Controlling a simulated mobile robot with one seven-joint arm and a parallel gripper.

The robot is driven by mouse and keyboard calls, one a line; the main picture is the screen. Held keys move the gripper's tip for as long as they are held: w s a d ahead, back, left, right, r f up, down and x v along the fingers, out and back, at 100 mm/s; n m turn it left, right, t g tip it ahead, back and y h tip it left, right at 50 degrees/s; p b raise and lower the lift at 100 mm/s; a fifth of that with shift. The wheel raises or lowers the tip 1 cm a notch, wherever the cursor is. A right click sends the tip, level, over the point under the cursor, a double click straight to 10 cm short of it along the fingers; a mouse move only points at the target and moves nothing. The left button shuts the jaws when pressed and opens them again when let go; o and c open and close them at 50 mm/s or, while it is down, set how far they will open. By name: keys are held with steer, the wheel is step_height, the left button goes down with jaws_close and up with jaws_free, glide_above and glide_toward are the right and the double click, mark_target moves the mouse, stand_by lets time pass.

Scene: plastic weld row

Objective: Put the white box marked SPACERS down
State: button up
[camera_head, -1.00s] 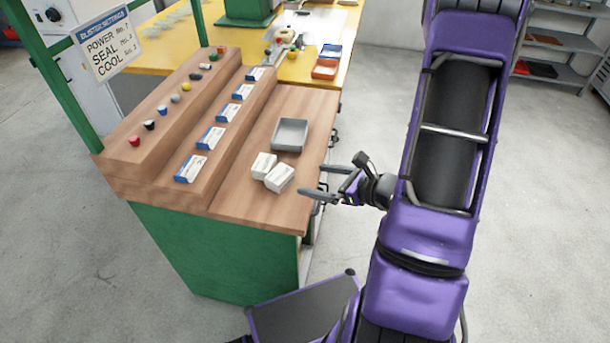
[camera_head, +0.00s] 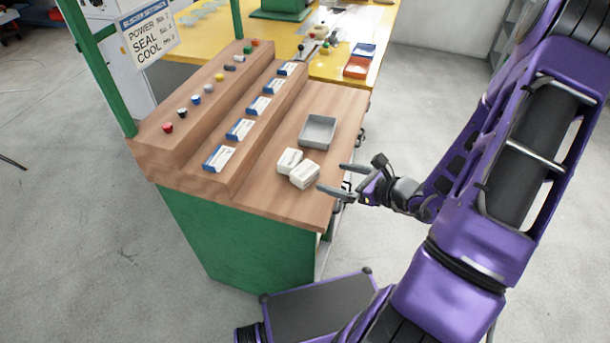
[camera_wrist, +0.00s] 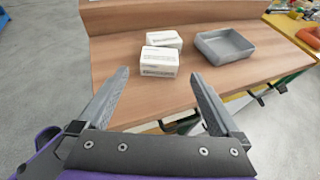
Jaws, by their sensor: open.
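Two white boxes rest on the wooden bench top. The nearer one (camera_head: 304,174) sits close beside the farther one (camera_head: 288,161). Both also show in the wrist view, the nearer box (camera_wrist: 159,61) in front of the other (camera_wrist: 165,39). The print on them is too small to read, so I cannot tell which is marked SPACERS. My gripper (camera_head: 338,179) is open and empty, just off the bench's right edge, to the right of the boxes. In the wrist view its spread fingers (camera_wrist: 163,85) point towards the boxes, apart from them.
A grey tray (camera_head: 302,144) stands empty behind the boxes. A stepped wooden rack (camera_head: 205,135) with blue-and-white cartons and coloured knobs fills the bench's left side. The bench top (camera_head: 270,198) is bare in front of the boxes. A yellow table (camera_head: 325,68) stands behind.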

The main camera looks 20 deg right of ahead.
mark_target(304, 169)
steer(key=b+x, duration=0.1)
steer(key=x, duration=0.8)
steer(key=shift+w+f, duration=0.1)
steer(key=shift+f, duration=0.05)
steer(key=shift+c, duration=0.2)
steer(key=c, duration=1.2)
step_height(304, 169, up, 9)
steer(key=shift+f+p, duration=0.1)
steer(key=shift+p, duration=0.95)
steer(key=shift+m+t+h, duration=0.3)
steer(key=shift+m+h, duration=0.2)
steer(key=shift+s+a+f+p, duration=0.6)
steer(key=shift+a+f+p, duration=0.15)
steer(key=shift+a, duration=0.15)
steer(key=shift+s+a+f+p, duration=0.6)
steer(key=shift+a+f, duration=0.15)
steer(key=shift+a, duration=0.1)
